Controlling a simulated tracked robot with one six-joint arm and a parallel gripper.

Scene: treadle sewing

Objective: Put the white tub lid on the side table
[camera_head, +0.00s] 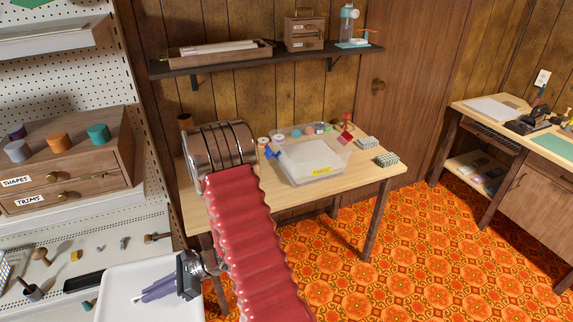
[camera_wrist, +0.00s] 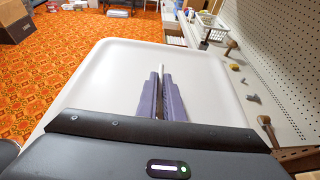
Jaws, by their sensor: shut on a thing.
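The white tub lid (camera_head: 118,287) is a broad pale tray-like piece with rounded corners, at the bottom left of the head view. In the wrist view the lid (camera_wrist: 105,85) fills the middle and looks roughly level. My gripper (camera_head: 146,297) has purple fingers and is shut on the lid; in the wrist view the fingers (camera_wrist: 160,74) close on a thin raised strip in its middle. A light wooden table (camera_head: 368,168), which looks like the side table, stands beyond my arm, apart from the lid. My red-sleeved arm hides its left part.
A clear, pale box (camera_head: 313,160) with a yellow label sits mid-table, with spools and small items around it. A dark shelf (camera_head: 268,60) hangs above. A pegboard unit with a drawer box (camera_head: 65,165) is left. Bare tabletop shows at the front and right.

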